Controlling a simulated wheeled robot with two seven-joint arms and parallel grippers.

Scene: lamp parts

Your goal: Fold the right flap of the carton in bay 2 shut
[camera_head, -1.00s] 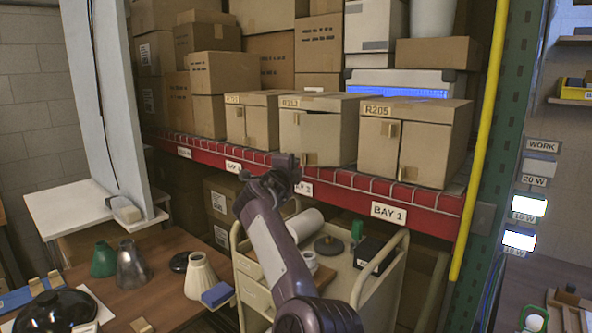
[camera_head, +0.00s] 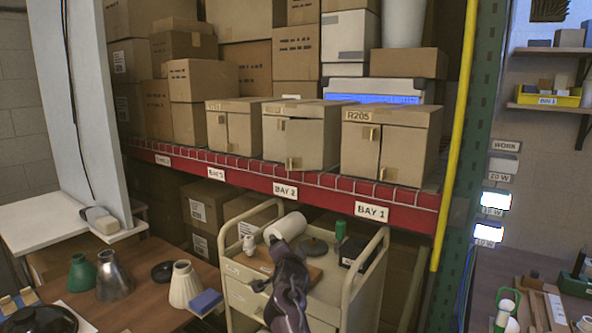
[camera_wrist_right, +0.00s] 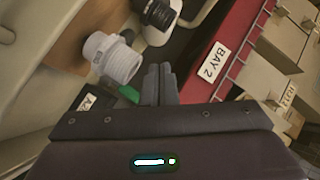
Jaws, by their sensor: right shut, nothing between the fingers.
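The bay 2 carton (camera_head: 302,135) is the middle of three brown cartons on the red-edged shelf in the head view, above the BAY 2 label (camera_head: 285,191). Its front has a narrow left flap (camera_head: 273,140) and a wider right flap (camera_head: 308,143). A dark gap shows along the right flap's top, so it looks slightly ajar. A small tab (camera_head: 292,163) sits low on the front. In the wrist view, part of a carton (camera_wrist_right: 262,82) shows at the right. My right gripper (camera_wrist_right: 160,82) is shut and empty, below the shelf over the cart, away from the carton. My left gripper is out of view.
The cart (camera_head: 350,285) below the shelf holds a white cylinder (camera_head: 287,226) and other lamp parts. A white threaded part (camera_wrist_right: 112,60) is close to my fingers in the wrist view. Carton R205 (camera_head: 390,145) stands to the right. A yellow post (camera_head: 458,130) bounds the shelf.

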